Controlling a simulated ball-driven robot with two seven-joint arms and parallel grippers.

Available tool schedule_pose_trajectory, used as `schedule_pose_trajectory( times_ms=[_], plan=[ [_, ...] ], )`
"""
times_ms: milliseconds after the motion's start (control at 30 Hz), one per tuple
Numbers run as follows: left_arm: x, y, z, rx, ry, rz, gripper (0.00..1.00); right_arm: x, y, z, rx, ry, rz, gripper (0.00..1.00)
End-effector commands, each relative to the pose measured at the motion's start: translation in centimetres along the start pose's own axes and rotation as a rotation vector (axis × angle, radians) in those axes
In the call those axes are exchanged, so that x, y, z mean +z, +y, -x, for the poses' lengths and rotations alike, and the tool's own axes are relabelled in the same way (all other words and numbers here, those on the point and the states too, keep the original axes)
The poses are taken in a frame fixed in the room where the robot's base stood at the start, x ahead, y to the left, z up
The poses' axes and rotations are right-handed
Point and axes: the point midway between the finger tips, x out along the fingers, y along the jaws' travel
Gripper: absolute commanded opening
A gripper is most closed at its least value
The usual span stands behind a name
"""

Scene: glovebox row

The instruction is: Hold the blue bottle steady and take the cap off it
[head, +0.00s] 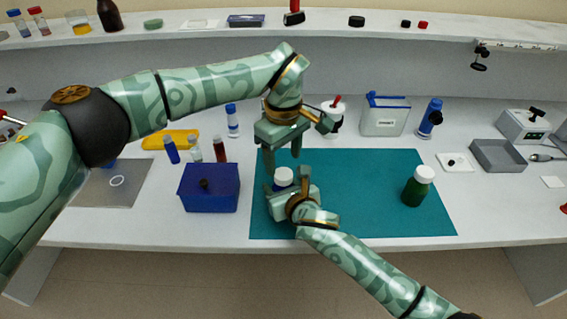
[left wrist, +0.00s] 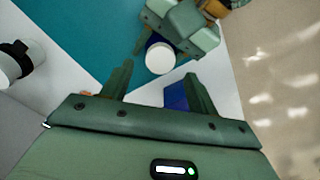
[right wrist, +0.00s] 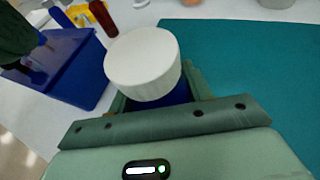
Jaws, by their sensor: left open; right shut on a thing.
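The blue bottle stands at the left part of the teal mat (head: 350,215); its white cap (head: 283,176) is on it. The cap also shows in the left wrist view (left wrist: 160,58), with a little blue body above it. In the right wrist view the cap (right wrist: 143,62) is large and the blue body (right wrist: 178,95) shows below it. My right gripper (head: 284,190) is shut around the bottle's body, below the cap. My left gripper (head: 282,157) is open above the cap, fingers pointing down. It appears apart from the cap.
A dark blue box (head: 208,190) stands left of the mat. A green bottle with a white cap (head: 416,187) stands on the mat's right. Small vials (head: 195,150) and a yellow tray (head: 170,139) lie behind the box. The mat's middle is clear.

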Motion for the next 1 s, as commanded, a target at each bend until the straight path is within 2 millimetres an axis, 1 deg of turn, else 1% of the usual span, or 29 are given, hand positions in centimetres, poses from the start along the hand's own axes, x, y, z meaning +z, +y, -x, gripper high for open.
schedule_pose_trajectory(
  times_ms=[167,200,267,300,567,667,767,867,1000],
  plan=[
    [0.0,0.0,0.0,-0.001,-0.001,0.0,0.59,0.0,0.0,0.0,0.0,0.0,0.0,0.0],
    [0.0,0.0,0.0,-0.001,-0.001,0.0,0.59,0.0,0.0,0.0,0.0,0.0,0.0,0.52],
    [0.0,0.0,0.0,-0.001,-0.001,0.0,0.59,0.0,0.0,0.0,0.0,0.0,0.0,0.69],
    [0.0,0.0,0.0,-0.001,-0.001,0.0,0.59,0.0,0.0,0.0,0.0,0.0,0.0,0.75],
    [0.0,0.0,0.1,0.0,0.0,0.0,0.59,0.0,0.0,0.1,0.0,0.0,0.0,0.75],
    [0.0,0.0,0.6,0.002,0.002,0.0,0.59,0.1,-0.1,0.7,-0.001,0.0,0.001,0.75],
    [0.1,-0.1,1.9,0.006,0.006,0.0,0.59,0.3,-0.1,2.4,0.0,-0.002,0.003,0.75],
    [0.2,-0.1,3.5,0.012,0.012,0.0,0.59,0.5,0.0,4.9,0.0,-0.002,0.003,0.75],
    [0.2,-0.2,5.5,0.019,0.018,0.0,0.59,0.5,-0.1,8.9,0.0,-0.001,0.003,0.75]
  ],
)
